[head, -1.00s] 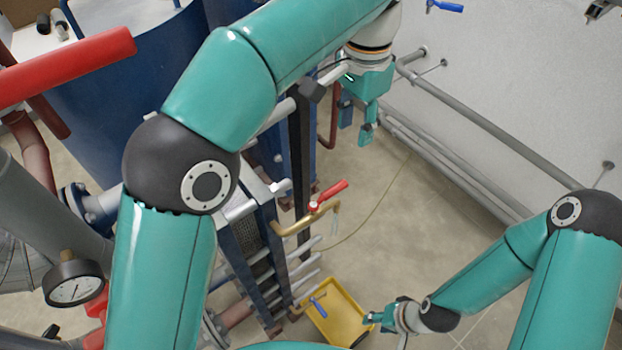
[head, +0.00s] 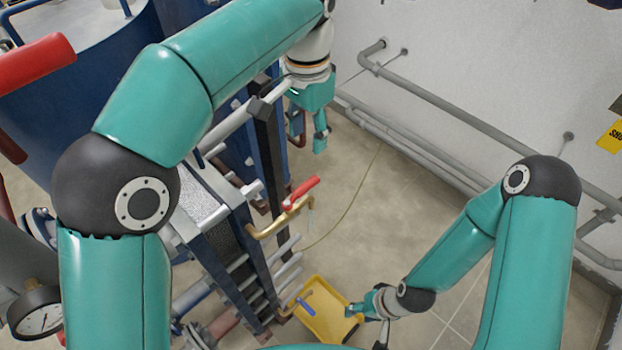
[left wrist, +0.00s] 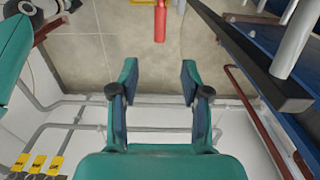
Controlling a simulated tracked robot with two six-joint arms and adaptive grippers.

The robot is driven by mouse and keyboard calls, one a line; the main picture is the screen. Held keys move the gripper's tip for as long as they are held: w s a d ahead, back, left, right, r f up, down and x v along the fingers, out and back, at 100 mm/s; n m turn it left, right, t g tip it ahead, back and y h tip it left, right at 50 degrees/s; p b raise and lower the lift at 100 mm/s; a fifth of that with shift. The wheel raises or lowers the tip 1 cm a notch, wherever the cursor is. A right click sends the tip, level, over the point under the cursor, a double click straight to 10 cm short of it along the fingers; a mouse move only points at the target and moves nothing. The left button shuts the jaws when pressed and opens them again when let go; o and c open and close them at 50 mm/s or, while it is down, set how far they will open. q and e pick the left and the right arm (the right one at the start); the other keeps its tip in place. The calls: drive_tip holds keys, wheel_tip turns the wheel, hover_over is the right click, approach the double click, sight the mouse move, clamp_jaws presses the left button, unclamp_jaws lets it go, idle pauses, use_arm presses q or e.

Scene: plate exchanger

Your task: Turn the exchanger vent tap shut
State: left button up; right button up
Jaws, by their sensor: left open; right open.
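The vent tap's red lever (head: 301,192) sits on a bent brass pipe (head: 270,230) at the side of the plate exchanger (head: 215,215). The lever points up and to the right in the head view. Its red end also shows at the top of the left wrist view (left wrist: 160,22). My left gripper (head: 309,138) is open and empty, above the lever in the head view. In the left wrist view its fingers (left wrist: 158,75) are apart, with a gap between them and the lever. My right gripper (head: 358,311) is low, by a yellow tray, and looks open and empty.
A dark upright bar (head: 268,150) and grey rods stand close beside my left gripper. Grey pipes (head: 430,90) run along the wall.

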sight(309, 182)
use_arm(q)
wheel_tip(309, 182, down, 14)
drive_tip(key=shift+r, duration=0.25)
clamp_jaws()
idle(0.3)
